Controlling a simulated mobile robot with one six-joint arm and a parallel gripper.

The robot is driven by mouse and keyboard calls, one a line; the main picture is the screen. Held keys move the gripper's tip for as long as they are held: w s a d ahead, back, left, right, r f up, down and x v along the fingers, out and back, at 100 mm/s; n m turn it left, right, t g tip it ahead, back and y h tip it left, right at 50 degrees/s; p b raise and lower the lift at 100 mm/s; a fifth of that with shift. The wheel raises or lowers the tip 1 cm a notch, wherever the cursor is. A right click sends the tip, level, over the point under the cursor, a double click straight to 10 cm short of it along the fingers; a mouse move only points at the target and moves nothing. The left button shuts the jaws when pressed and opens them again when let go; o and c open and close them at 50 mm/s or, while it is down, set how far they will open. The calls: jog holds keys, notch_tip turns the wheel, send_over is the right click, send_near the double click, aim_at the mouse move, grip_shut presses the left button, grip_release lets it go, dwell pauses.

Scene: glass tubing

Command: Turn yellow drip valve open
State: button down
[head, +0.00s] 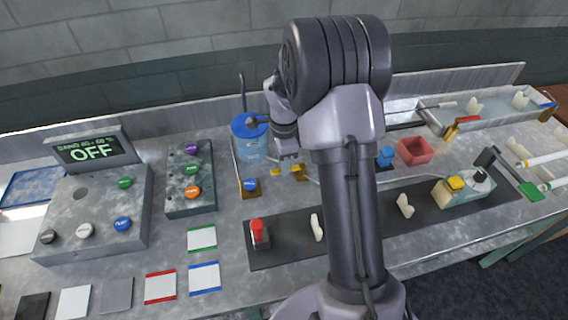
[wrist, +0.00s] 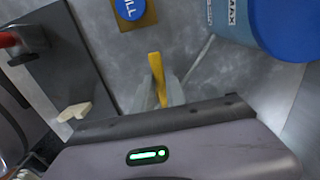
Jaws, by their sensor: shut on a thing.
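The yellow drip valve shows in the wrist view as a narrow upright yellow handle (wrist: 156,72). My gripper (wrist: 168,92) is at this handle, with grey fingertips close around its lower part, shut on it. In the head view my gripper (head: 288,158) reaches down behind my arm, beside the blue drum. Small yellow pieces (head: 297,169) show just below it. My wrist housing hides the lower part of the valve in the wrist view, so its exact angle is hard to tell.
A blue drum (head: 249,141) stands close to my gripper, also large in the wrist view (wrist: 285,22). A blue round button on a tan plate (head: 249,185) is near. A red-topped piece (head: 259,232) and white holders (head: 316,227) stand on a dark strip. The display (head: 92,151) reads OFF.

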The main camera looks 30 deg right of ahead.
jog(key=shift+s, duration=0.1)
dwell(0.4)
jog(key=shift+s+r+n, duration=0.1)
jog(key=shift+s+n, duration=0.3)
jog(key=shift+n, duration=0.7)
jog(key=s+n, duration=0.1)
jog(key=n+p, duration=0.1)
jog(key=n, duration=0.1)
jog(key=shift+s, duration=0.4)
jog(key=n, duration=0.1)
jog(key=s+n+p, duration=0.1)
jog(key=n, duration=0.1)
jog(key=s+d+n, duration=0.1)
jog(key=n, duration=0.3)
jog(key=s+d+n+p, duration=0.1)
jog(key=n, duration=0.1)
jog(key=shift+s+d+p, duration=0.15)
jog(key=shift+p, duration=0.15)
jog(key=shift+s+d+n+p, duration=0.15)
jog(key=shift+d+n+p, duration=0.15)
jog(key=shift+n, duration=0.5)
jog(key=shift+s+d+n+p, duration=0.15)
jog(key=shift+d+n, duration=0.2)
jog(key=shift+n, duration=0.45)
jog(key=c, duration=1.4)
grip_release()
